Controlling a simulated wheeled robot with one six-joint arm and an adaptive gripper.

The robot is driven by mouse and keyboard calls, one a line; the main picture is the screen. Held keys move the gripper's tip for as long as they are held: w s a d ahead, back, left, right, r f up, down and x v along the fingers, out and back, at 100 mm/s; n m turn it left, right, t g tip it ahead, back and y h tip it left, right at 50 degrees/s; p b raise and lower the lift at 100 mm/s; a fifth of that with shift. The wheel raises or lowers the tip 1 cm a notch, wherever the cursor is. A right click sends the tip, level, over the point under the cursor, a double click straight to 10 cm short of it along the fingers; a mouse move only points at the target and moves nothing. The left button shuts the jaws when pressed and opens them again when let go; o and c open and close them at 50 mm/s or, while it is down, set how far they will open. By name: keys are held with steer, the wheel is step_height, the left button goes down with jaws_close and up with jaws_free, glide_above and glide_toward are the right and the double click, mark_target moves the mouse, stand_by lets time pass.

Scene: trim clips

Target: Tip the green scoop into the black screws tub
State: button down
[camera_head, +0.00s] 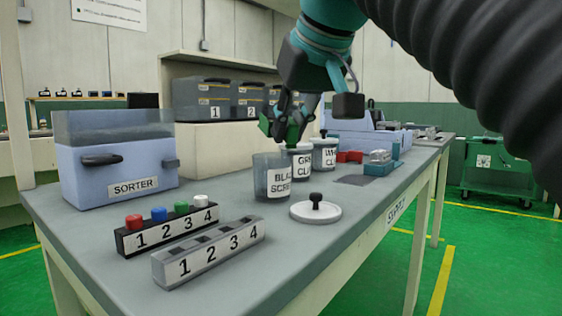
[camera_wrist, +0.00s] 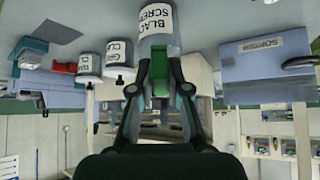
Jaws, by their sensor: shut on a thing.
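The black screws tub (camera_head: 262,176) is a clear grey container with a white label, without a lid, on the table in the head view. It also shows at the top of the wrist view (camera_wrist: 157,40), where the picture is upside down. My gripper (camera_head: 285,122) is above the tub's rim, toward its right side. It is shut on the green scoop (camera_head: 297,127), which shows between the fingers in the wrist view (camera_wrist: 161,85). The scoop's bowl and any contents are hidden, and I cannot tell how far it is tilted.
Two more labelled tubs (camera_head: 301,164) stand behind the black screws tub. A round white lid with a black knob (camera_head: 316,209) lies in front. The blue sorter (camera_head: 118,170) is left, near two numbered racks (camera_head: 209,252). The table's front right is clear.

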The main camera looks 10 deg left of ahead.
steer(key=shift+f, duration=0.15)
steer(key=shift+s+f+t+y+b, duration=0.1)
steer(key=shift+f+t+y+b, duration=0.35)
steer(key=shift+t+b, duration=0.45)
steer(key=shift+d+f, duration=0.1)
steer(key=shift+f, duration=0.1)
steer(key=shift+f+t+y, duration=0.6)
steer(key=shift+t+y, duration=0.05)
steer(key=shift+t, duration=0.35)
steer(key=shift+r+t+y, duration=0.9)
steer(key=shift+r+t, duration=0.6)
steer(key=shift+r, duration=0.55)
steer(key=shift+s, duration=0.1)
